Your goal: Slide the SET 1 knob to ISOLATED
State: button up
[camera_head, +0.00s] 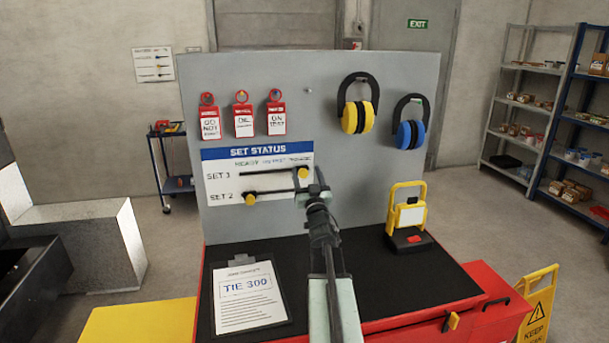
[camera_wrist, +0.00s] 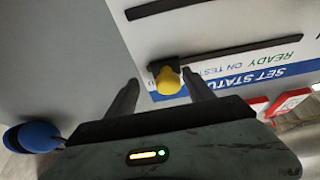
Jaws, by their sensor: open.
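The SET STATUS board (camera_head: 222,170) hangs on the grey panel, with two dark horizontal slots. The yellow SET 1 knob (camera_head: 303,172) is at the right end of the upper slot, below the blurred third heading word. In the wrist view this knob (camera_wrist: 168,82) lies between my fingers, at the slot's end and past ON TEST. The SET 2 knob (camera_head: 250,198) is toward the left of the lower slot. My gripper (camera_head: 315,190) is open in front of the board; its fingers (camera_wrist: 160,82) flank the SET 1 knob. Whether they touch it cannot be told.
Red tags (camera_head: 242,120) hang above the board. Yellow earmuffs (camera_head: 358,117) and blue earmuffs (camera_head: 410,134) hang to the right. A yellow work lamp (camera_head: 406,216) and a clipboard (camera_head: 246,298) are on the black bench top (camera_head: 380,280).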

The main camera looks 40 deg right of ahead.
jog(key=shift+w+a, duration=0.1)
jog(key=shift+a, duration=0.1)
jog(key=shift+a, duration=0.1)
jog(key=b+v, duration=0.3)
jog(key=v, duration=0.4)
jog(key=shift+s, duration=0.3)
jog(key=shift+a+f, duration=0.15)
